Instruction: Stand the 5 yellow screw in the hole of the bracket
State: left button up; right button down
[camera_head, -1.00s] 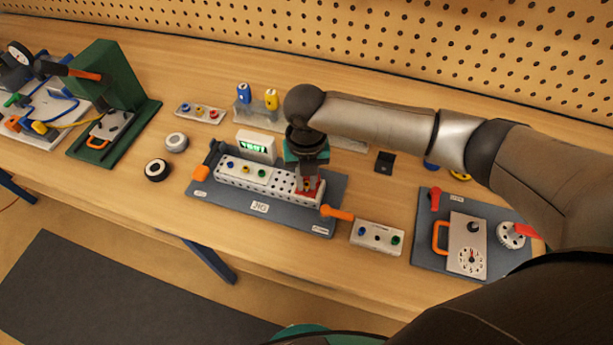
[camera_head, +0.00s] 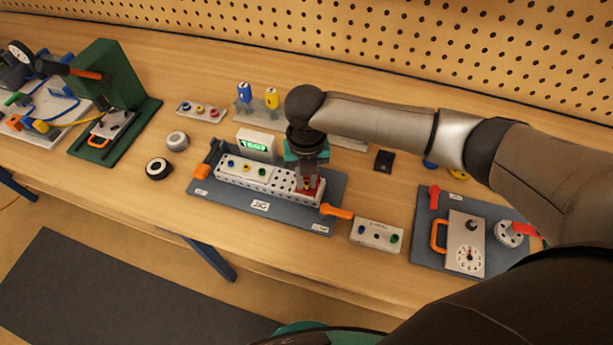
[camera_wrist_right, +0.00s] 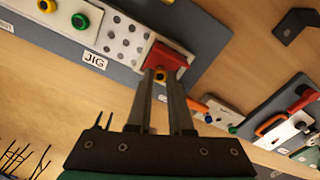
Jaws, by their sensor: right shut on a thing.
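My right gripper (camera_head: 307,183) points down over the red bracket (camera_head: 313,194) at the right end of the white perforated block on the jig. In the right wrist view its two fingers (camera_wrist_right: 160,76) are shut on a yellow screw (camera_wrist_right: 160,74), which is at the red bracket (camera_wrist_right: 172,56). The fingers cover much of the screw, and I cannot tell whether its tip is inside the hole. My left gripper is not in view.
The grey jig plate (camera_head: 262,207) carries the white block, a green display (camera_head: 256,144) and orange-handled clamps (camera_head: 336,211). A white screw holder (camera_head: 377,236) stands to the right. A board with a dial (camera_head: 467,258) lies further right. Bare wood is in front.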

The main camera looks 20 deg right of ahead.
aim_at(307, 184)
jog(key=shift+f, duration=0.3)
dwell(0.4)
jog(key=c, duration=1)
grip_release()
jog(key=shift+r, duration=0.15)
jog(key=shift+r+p, duration=2.6)
jog(key=shift+p, duration=0.35)
